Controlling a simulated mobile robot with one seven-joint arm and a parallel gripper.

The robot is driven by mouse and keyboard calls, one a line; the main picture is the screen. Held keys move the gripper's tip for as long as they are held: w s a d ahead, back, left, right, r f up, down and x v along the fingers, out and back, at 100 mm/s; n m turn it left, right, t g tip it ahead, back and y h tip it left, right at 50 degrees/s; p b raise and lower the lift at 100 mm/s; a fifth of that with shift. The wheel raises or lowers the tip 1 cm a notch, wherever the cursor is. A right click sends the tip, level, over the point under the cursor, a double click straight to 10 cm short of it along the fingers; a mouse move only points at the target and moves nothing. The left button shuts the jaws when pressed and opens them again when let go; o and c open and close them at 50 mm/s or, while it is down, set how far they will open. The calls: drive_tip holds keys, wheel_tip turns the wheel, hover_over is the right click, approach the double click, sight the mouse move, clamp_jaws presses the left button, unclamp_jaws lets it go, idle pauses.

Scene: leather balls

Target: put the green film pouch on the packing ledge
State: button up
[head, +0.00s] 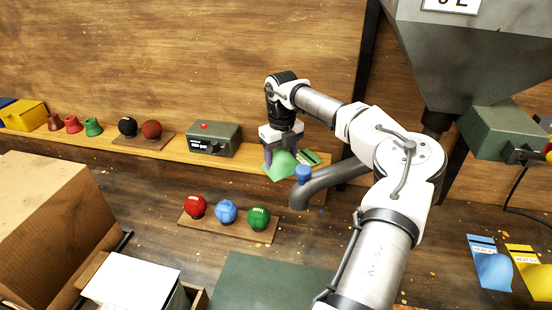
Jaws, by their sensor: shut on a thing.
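The green film pouch (281,167) is in my gripper (280,152). Its pale green body hangs below the fingers, and a darker green striped part shows to the right. My gripper points down and is shut on the pouch, at the right part of the packing ledge (170,152), a long light wooden shelf along the back wall. The pouch overlaps the ledge's front edge in the picture. I cannot tell whether it touches the ledge. The fingertips are partly hidden by the pouch.
A green-grey box (214,139) with a red button stands on the ledge left of my gripper. A board with red, blue and green balls (226,211) lies below. Blue (491,265) and yellow (530,270) pouches lie far right.

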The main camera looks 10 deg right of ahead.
drive_tip(key=shift+a+f, duration=0.25)
drive_tip(key=shift+f, duration=0.3)
drive_tip(key=shift+d+f, duration=0.15)
drive_tip(key=shift+d, duration=0.1)
drive_tip(key=o, duration=1.2)
drive_tip(key=shift+a, duration=0.1)
drive_tip(key=shift+o, duration=0.2)
wheel_tip(320, 180, up, 12)
drive_tip(key=b, duration=0.4)
drive_tip(key=shift+r, duration=0.2)
drive_tip(key=shift+f, duration=0.1)
